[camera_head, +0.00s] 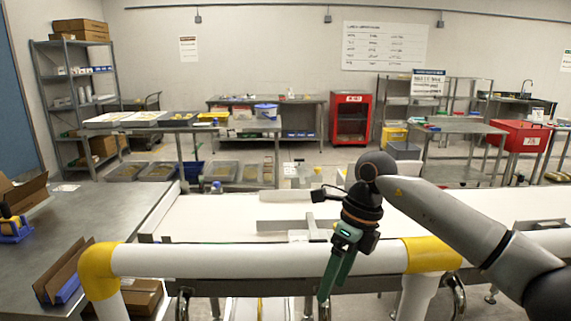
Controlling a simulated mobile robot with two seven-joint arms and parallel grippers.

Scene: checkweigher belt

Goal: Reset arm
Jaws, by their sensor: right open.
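My right arm comes in from the right edge, bends at a dark wrist joint and hangs down near the middle of the picture. Its green-tipped right gripper (334,286) points downward, open, with nothing visible between its fingers. It overlaps the white guard rail (220,260) in the picture; I cannot tell whether it touches it. My left gripper is out of view. The white checkweigher belt (205,216) runs across behind the rail.
The rail has yellow corners. Metal guides (285,225) stand on the belt behind the gripper. Shelves, a red cabinet (350,118) and grey bins are farther back.

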